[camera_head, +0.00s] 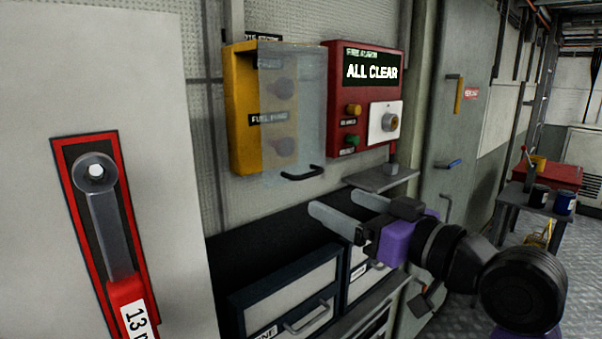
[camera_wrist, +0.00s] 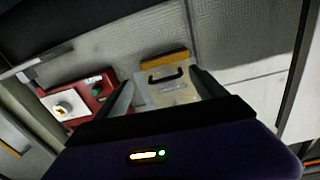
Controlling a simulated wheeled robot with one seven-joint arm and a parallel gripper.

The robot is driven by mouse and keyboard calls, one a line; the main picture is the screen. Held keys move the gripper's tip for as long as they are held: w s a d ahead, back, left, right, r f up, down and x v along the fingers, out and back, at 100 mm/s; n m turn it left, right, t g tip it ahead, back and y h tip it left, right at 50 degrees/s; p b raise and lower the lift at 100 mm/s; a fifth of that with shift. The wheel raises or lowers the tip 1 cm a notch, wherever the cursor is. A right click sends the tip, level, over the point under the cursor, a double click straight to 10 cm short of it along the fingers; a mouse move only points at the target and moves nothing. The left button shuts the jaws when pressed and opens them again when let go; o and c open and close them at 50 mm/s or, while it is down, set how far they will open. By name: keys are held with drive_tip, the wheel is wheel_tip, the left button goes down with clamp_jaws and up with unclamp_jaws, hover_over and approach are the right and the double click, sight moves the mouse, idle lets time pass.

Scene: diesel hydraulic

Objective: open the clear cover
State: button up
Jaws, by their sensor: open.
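The clear cover (camera_head: 308,112) is a see-through panel on the front of a yellow wall box (camera_head: 243,125). Two dim knobs show through it, and it appears shut. Its black bar handle (camera_head: 302,173) is at the lower edge. My gripper (camera_head: 333,200) is open and empty, below and a little right of the handle. In the wrist view the handle (camera_wrist: 166,76) appears between the fingers of my gripper (camera_wrist: 162,78), beyond the tips. The yellow edge of the box (camera_wrist: 165,61) and part of the cover (camera_wrist: 170,95) also show there.
A red "ALL CLEAR" panel (camera_head: 362,95) with buttons and a white-plated knob stands close right of the box. A small grey shelf (camera_head: 382,179) is below it. Labelled drawers (camera_head: 290,290) lie under my gripper. A red-framed lever (camera_head: 108,220) is at left.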

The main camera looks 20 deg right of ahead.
sight(313, 175)
drive_tip(key=shift+n, duration=0.5)
drive_tip(key=w+a+r, duration=0.1)
drive_tip(key=w, duration=0.1)
drive_tip(key=w+a+r+p, duration=0.1)
drive_tip(key=w, duration=0.2)
drive_tip(key=w+a+r, duration=0.1)
drive_tip(key=w, duration=0.1)
drive_tip(key=shift+w+a+p, duration=0.1)
drive_tip(key=shift+w+p, duration=0.2)
drive_tip(key=shift+w, duration=0.1)
